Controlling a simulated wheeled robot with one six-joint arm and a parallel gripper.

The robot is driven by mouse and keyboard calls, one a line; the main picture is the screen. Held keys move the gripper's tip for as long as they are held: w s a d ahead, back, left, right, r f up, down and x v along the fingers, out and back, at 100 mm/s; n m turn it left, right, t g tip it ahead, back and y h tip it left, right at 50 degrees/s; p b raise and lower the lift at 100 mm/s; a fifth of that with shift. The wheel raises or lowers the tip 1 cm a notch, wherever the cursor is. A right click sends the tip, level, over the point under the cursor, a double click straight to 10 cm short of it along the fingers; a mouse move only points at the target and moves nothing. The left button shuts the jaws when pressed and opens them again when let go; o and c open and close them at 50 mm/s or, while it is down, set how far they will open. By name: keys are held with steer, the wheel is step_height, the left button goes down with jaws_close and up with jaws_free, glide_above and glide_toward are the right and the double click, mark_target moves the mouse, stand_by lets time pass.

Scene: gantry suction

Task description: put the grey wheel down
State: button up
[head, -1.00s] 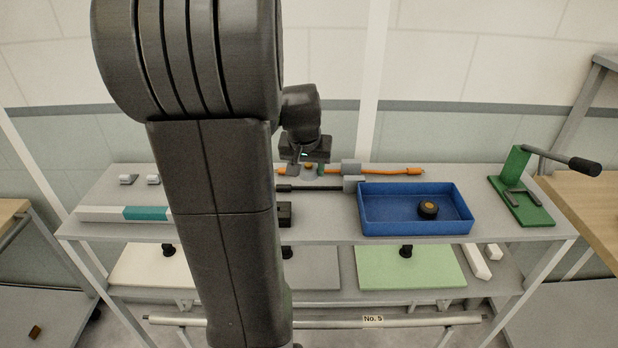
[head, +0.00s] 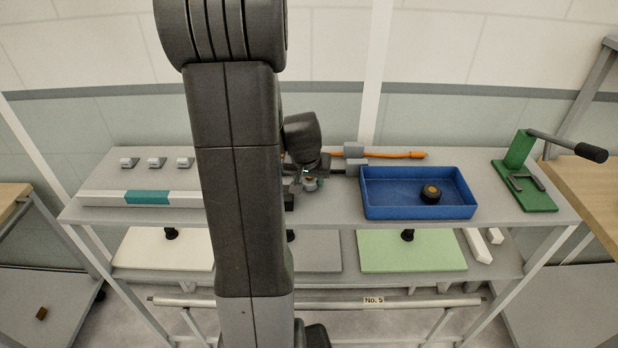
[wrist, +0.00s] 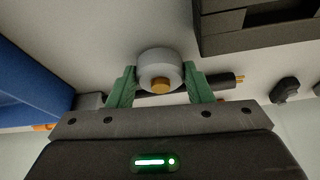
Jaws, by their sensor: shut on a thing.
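The grey wheel (wrist: 160,66), a short grey cylinder with a brass-coloured hub, is between the green fingers of my gripper (wrist: 161,80) in the wrist view. The fingers are shut on it from both sides. In the head view the wheel (head: 310,185) hangs under my dark wrist, left of the blue tray, over the grey shelf top (head: 330,208). I cannot tell whether it touches the shelf. My arm hides part of the shelf to its left.
The blue tray (head: 385,211) holds a black wheel with an orange hub (head: 430,194). A green clamp stand (head: 524,180) is at the right. A dark block (wrist: 260,28) is close by in the wrist view. Small grey clips (head: 157,162) stand at the left.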

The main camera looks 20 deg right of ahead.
steer(key=o, duration=0.6)
steer(key=shift+f, duration=0.2)
steer(key=o, duration=0.4)
steer(key=shift+r, duration=0.1)
